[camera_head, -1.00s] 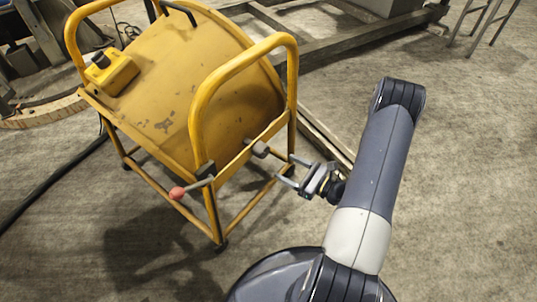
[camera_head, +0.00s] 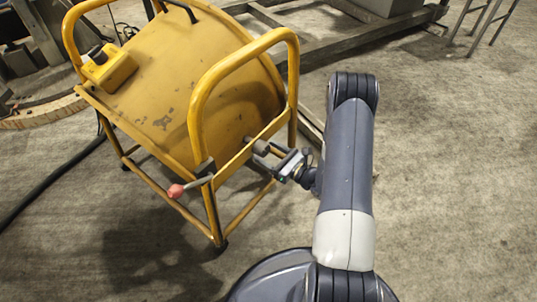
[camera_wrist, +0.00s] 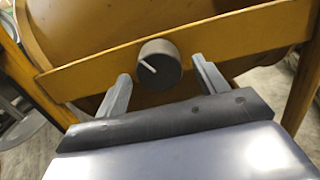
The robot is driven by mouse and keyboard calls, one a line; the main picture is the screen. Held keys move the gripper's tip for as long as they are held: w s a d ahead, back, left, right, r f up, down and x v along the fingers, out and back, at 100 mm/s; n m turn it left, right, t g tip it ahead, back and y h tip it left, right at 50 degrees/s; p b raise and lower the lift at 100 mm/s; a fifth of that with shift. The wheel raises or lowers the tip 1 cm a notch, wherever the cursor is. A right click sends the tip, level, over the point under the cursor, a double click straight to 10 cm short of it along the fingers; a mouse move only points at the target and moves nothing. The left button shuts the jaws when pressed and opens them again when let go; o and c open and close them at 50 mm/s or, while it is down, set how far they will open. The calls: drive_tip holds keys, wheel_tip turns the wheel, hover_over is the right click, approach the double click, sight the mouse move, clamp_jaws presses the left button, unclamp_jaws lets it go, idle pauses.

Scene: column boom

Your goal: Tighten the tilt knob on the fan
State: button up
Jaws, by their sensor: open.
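The fan (camera_head: 165,75) is a yellow drum in a tubular yellow frame, standing on the floor at the left and centre of the head view. Its tilt knob (camera_wrist: 159,65) is dark, round and marked with a white line, on a yellow crossbar in the wrist view. The knob also shows in the head view (camera_head: 261,147), partly hidden by my gripper. My gripper (camera_wrist: 162,85) is open, with one finger on each side of the knob, left and right. I cannot tell whether the fingers touch it.
A yellow box (camera_head: 108,69) sits on the fan's far left side. A black cable (camera_head: 52,182) lies on the floor. The floor at the right is clear.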

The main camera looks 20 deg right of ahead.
drive_tip(key=shift+w+a, duration=0.15)
drive_tip(key=shift+w, duration=0.05)
drive_tip(key=shift+c, duration=0.6)
drive_tip(key=c, duration=0.9)
drive_tip(key=shift+o, duration=0.2)
drive_tip(key=shift+s+m+p, duration=0.1)
drive_tip(key=shift+m+p, duration=0.45)
drive_tip(key=shift+m, duration=2.65)
